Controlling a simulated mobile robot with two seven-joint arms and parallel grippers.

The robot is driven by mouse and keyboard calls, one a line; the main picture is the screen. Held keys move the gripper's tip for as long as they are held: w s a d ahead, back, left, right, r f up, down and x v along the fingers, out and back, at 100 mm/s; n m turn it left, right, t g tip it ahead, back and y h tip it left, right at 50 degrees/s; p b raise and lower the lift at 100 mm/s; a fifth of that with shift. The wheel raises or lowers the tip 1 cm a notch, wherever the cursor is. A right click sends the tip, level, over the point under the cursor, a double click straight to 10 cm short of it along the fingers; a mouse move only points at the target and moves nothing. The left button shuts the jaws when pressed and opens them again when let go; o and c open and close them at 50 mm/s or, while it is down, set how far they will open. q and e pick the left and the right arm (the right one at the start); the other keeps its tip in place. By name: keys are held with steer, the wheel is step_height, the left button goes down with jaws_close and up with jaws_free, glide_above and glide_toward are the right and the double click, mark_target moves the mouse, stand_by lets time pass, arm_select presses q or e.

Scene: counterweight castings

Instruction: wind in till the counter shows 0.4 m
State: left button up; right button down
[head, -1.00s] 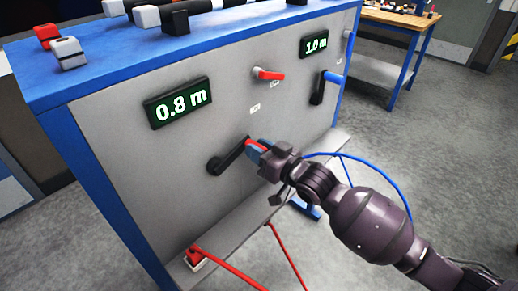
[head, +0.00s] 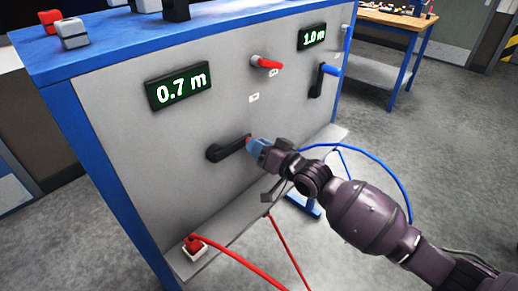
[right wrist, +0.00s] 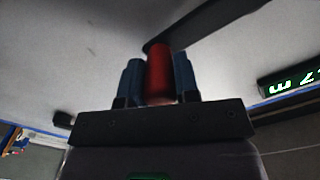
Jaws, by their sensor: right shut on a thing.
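The left counter (head: 179,87) on the grey panel reads 0.7 m. Below it is a black crank (head: 230,148), its arm pointing right and slightly up from its hub. My right gripper (head: 256,146) is shut on the crank's red handle, which shows between the two blue fingers in the right wrist view (right wrist: 159,75). The black crank arm (right wrist: 205,25) runs up and right there. In the head view the fingers hide most of the handle. My left gripper is not in view.
A second counter (head: 311,37) reads 1.0 m, with a blue-handled crank (head: 318,80) below it. A blue cable (head: 385,175) loops behind my right arm. Loose blocks (head: 73,33) stand on the blue top.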

steer(key=shift+f+m, duration=0.6)
step_height(320, 180, down, 6)
steer(key=s+a+m+b, duration=0.2)
steer(key=m, duration=0.6)
arm_select(q)
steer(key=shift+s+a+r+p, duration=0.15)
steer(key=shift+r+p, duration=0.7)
steer(key=shift+p, duration=0.6)
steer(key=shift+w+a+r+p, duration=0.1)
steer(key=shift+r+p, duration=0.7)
steer(key=shift+p, duration=0.6)
arm_select(e)
steer(key=s+a+m, duration=0.8)
steer(key=m, duration=0.7)
steer(key=shift+s+a+f+m, duration=0.15)
steer(key=shift+s+a+m, duration=0.15)
steer(key=shift+m, duration=0.1)
